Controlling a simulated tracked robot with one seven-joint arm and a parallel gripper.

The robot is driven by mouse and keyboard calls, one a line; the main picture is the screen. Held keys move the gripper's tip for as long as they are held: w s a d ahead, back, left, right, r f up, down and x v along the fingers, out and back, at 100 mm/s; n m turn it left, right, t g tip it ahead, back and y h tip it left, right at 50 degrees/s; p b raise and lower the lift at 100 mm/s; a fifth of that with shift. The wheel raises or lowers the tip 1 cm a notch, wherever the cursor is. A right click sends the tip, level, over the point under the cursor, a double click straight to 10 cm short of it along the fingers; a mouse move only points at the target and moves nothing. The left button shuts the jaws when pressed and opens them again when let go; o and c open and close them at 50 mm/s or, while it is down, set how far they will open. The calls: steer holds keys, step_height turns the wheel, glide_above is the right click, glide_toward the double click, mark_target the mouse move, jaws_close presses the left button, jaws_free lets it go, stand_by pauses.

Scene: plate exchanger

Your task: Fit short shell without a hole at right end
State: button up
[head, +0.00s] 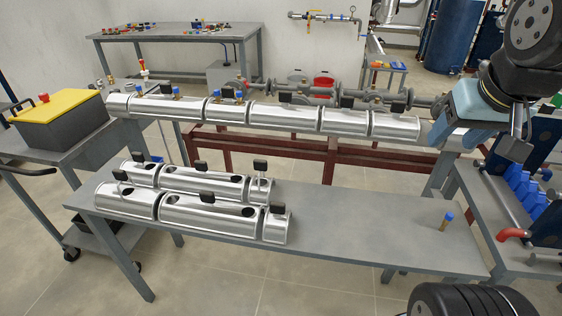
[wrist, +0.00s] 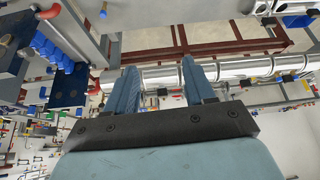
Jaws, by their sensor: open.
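My gripper (head: 518,146) is at the upper right in the head view, just right of the pipe's right end. In the wrist view its two blue fingers (wrist: 160,78) are apart with nothing between them. Silver shells (head: 283,115) cover the pipe in a row; right of the last shell (head: 395,126) a stretch of bare pipe (head: 432,133) shows. On the front table, two short shells with black handles lie at the right ends of two rows: a front one (head: 277,228) and a back one (head: 261,187). Whether either has a hole is unclear. Pipe shells also show in the wrist view (wrist: 230,70).
Longer shells with dark holes (head: 205,214) fill the left half of the front table (head: 350,235). A blue plate exchanger (head: 545,205) stands at the right. A red-brown frame (head: 345,158) runs behind the table.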

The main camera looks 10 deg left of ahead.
steer(key=o, duration=0.5)
steer(key=w+a+n, duration=0.1)
steer(key=w+a+f+n, duration=0.1)
steer(key=w+a, duration=0.1)
steer(key=w+a+n+g, duration=0.1)
steer(key=w+a, duration=0.1)
steer(key=shift+f+n+y, duration=0.3)
steer(key=shift+f, duration=0.1)
steer(key=shift+o, duration=0.2)
steer(key=n+g, duration=0.5)
steer(key=n, duration=0.8)
glide_above(277, 203)
step_height(277, 203, down, 18)
steer(key=shift+f, duration=5.1)
